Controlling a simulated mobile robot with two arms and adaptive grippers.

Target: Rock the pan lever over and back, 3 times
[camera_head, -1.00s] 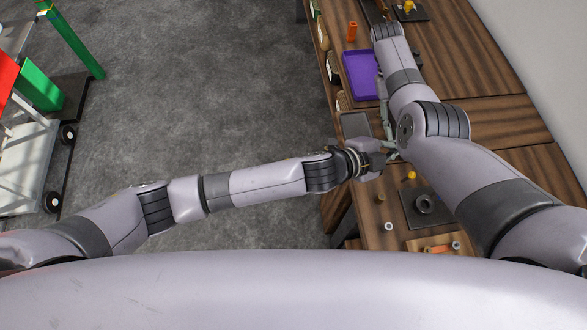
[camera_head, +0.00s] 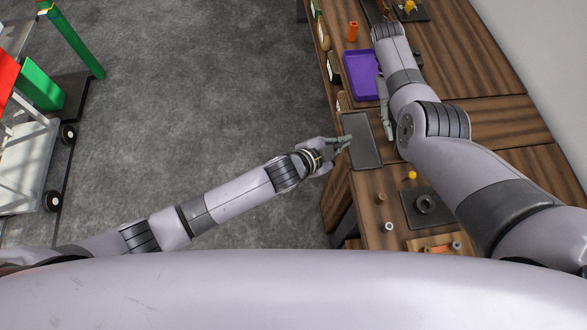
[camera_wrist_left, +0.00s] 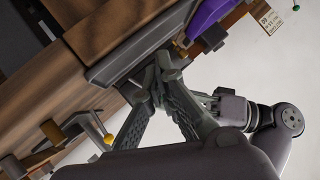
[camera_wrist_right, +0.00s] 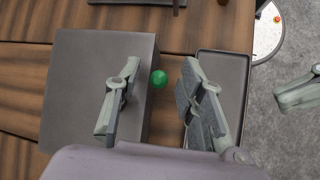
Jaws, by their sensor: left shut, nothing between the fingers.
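A green ball knob (camera_wrist_right: 159,79), which looks like the end of the pan lever, shows in the right wrist view at the edge of a flat grey box (camera_wrist_right: 75,95). Its rod is hidden. My right gripper (camera_wrist_right: 160,105) is open, with one finger on each side of the knob in that view; I cannot tell whether either touches it. In the head view it is mostly hidden by my right arm. My left gripper (camera_head: 345,143) is shut and empty by the left edge of a dark shallow tray (camera_head: 362,152); its fingers also show in the left wrist view (camera_wrist_left: 165,70).
A purple tray (camera_head: 350,75) lies farther along the wooden bench, with an orange piece (camera_head: 352,31) beyond it. Nearer stand a dark plate with a ring (camera_head: 424,204) and small parts. Open floor (camera_head: 200,110) lies left of the bench.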

